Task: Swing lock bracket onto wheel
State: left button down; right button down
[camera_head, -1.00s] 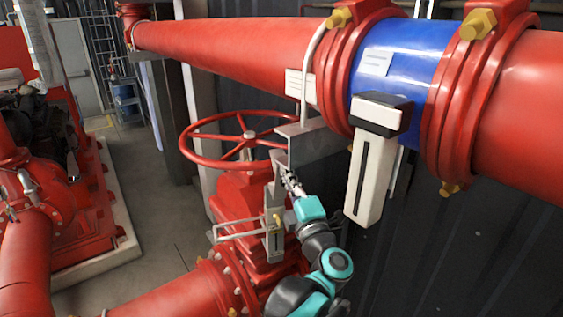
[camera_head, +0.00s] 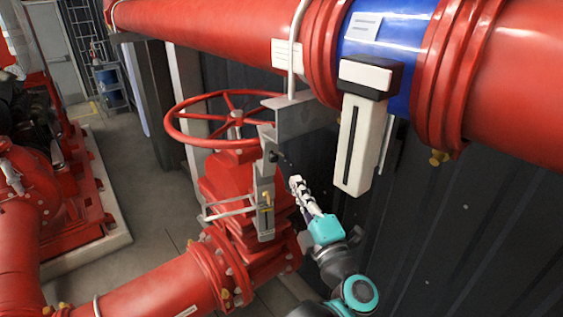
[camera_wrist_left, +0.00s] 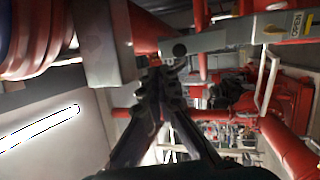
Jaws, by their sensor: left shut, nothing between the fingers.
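The red handwheel (camera_head: 235,117) sits level on the red valve (camera_head: 235,180). The lock bracket (camera_head: 265,195), a grey upright bar with a black knob (camera_head: 275,156) near its top, stands at the wheel's right edge; I cannot tell whether it touches the rim. In the left wrist view the grey bar (camera_wrist_left: 235,36) carries an "OPEN" label. My left gripper (camera_head: 296,181) is shut and empty, to the right of the bar and a little below the knob, apart from it. Its fingertips (camera_wrist_left: 160,66) also show in the wrist view. My right gripper is not in view.
A grey mounting plate (camera_head: 297,116) juts out beside the wheel. A white box (camera_head: 360,140) hangs under the blue pipe band (camera_head: 385,35), right of my gripper. A wire loop (camera_head: 228,212) sticks out left of the bar. The dark wall is behind.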

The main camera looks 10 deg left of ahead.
pick_arm(q)
jog(key=shift+s+d+f, duration=0.6)
jog(key=p, duration=0.3)
send_near(268, 155)
jog(key=w+a+r, duration=0.2)
jog(key=w+r, duration=0.3)
jog(key=w, duration=0.1)
jog(key=shift+d+r, duration=0.2)
jog(key=shift+d, duration=0.05)
